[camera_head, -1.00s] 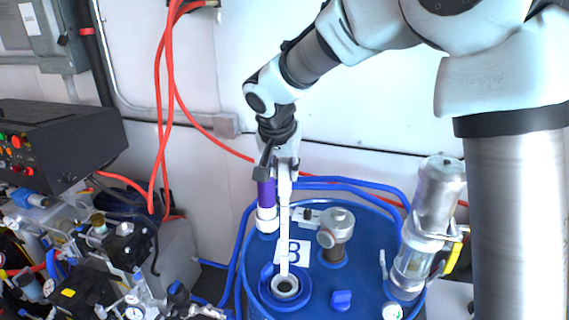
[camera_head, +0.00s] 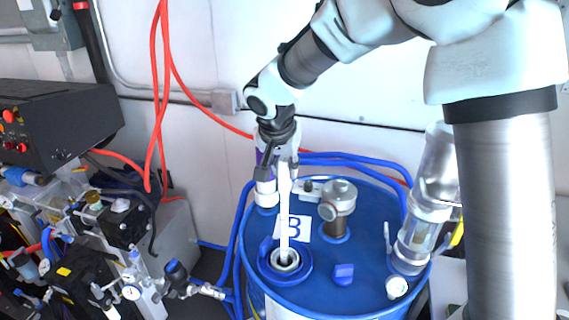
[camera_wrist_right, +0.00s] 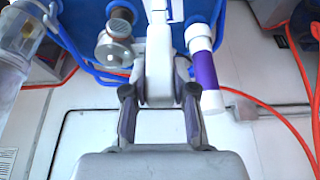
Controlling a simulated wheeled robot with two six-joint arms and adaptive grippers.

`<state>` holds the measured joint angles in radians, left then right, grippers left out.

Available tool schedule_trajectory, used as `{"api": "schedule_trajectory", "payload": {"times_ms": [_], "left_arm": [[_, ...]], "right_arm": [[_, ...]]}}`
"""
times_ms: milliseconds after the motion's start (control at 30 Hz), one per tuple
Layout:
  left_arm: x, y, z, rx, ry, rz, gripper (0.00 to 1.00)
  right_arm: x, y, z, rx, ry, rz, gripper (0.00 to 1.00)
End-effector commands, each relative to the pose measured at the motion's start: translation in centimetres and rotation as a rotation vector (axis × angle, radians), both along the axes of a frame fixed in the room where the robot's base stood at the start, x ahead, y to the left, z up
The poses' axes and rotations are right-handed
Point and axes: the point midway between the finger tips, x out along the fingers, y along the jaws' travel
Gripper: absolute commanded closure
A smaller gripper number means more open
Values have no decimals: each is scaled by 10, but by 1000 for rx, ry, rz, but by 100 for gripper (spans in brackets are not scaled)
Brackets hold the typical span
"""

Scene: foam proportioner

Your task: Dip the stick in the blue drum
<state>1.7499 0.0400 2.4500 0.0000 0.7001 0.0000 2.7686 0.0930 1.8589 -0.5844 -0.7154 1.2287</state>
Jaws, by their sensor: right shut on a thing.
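The blue drum (camera_head: 315,275) stands at the lower middle of the head view, with a round opening (camera_head: 285,260) in a raised ring near its front left. My right gripper (camera_head: 284,160) is above the drum and shut on the white stick (camera_head: 284,210). The stick hangs nearly upright, its lower end at the opening; I cannot tell how far it reaches inside. In the right wrist view, the gripper's two fingers (camera_wrist_right: 160,95) close on the stick (camera_wrist_right: 158,55). My left gripper is not in view.
A white and purple cylinder (camera_head: 266,190) stands close beside the stick. A metal fitting (camera_head: 338,205), a clear cylinder (camera_head: 418,235) and a blue cap (camera_head: 343,273) are on the drum top. Blue hoses run behind it. A black control box (camera_head: 60,130) and equipment crowd the left.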

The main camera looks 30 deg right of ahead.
Motion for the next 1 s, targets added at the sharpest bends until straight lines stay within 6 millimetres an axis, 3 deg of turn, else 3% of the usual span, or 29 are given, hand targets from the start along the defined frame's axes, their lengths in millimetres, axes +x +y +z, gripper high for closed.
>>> {"api": "schedule_trajectory", "payload": {"times_ms": [1000], "left_arm": [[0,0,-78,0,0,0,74]], "right_arm": [[0,0,-90,0,0,1,100]]}}
